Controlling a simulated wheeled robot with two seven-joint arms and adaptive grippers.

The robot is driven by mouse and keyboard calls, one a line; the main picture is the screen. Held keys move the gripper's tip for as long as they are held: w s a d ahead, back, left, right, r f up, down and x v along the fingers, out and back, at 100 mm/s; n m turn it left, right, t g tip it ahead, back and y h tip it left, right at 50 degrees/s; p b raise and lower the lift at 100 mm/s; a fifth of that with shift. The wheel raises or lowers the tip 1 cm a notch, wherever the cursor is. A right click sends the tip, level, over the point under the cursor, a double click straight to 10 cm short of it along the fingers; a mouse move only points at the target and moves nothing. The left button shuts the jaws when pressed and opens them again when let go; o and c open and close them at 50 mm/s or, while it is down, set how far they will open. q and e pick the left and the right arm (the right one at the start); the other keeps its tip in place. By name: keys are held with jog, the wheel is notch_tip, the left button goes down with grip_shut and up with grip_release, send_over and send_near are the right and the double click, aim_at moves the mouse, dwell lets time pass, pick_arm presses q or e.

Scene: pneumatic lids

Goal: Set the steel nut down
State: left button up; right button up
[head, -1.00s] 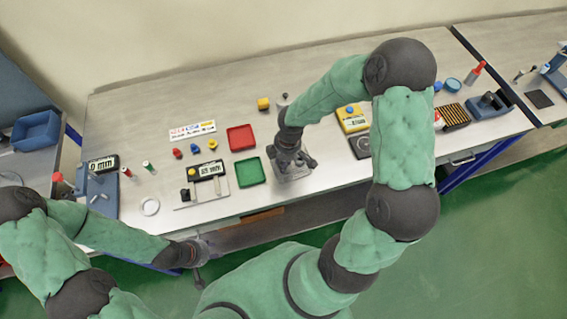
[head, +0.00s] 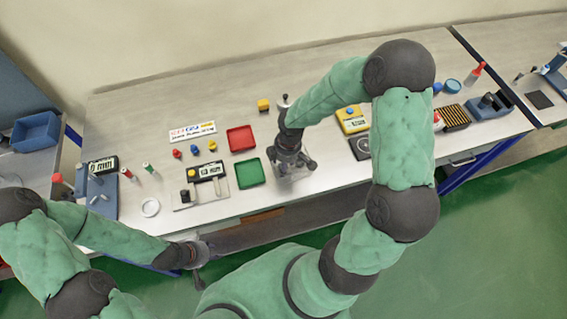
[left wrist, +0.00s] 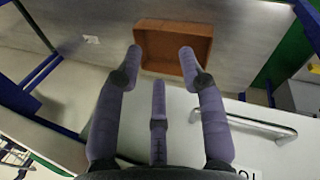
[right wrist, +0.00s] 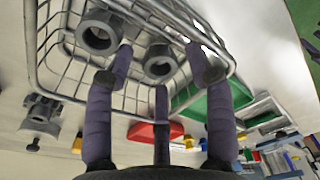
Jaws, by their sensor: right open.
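In the right wrist view a wire basket (right wrist: 60,72) holds two thick grey steel nuts, one at the left (right wrist: 98,37) and one nearer the middle (right wrist: 158,64). My right gripper (right wrist: 160,58) is open, its fingertips on either side of the middle nut; I cannot tell whether they touch it. In the head view my right gripper (head: 288,158) is low over the bench, largely covering the basket. My left gripper (head: 200,252) is in front of the bench edge; the left wrist view shows it open and empty (left wrist: 162,60).
A green tray (head: 250,173) and a red tray (head: 241,139) lie left of the basket. A black-display device (head: 210,171) and a white ring (head: 150,207) are farther left. A yellow scale (head: 352,121) stands right. A brown box (left wrist: 172,42) shows below the bench.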

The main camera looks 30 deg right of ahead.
notch_tip(320, 180, up, 12)
jog(key=d+p, duration=0.1)
jog(key=p, duration=0.1)
jog(key=shift+s, duration=0.3)
jog(key=shift+f, duration=0.2)
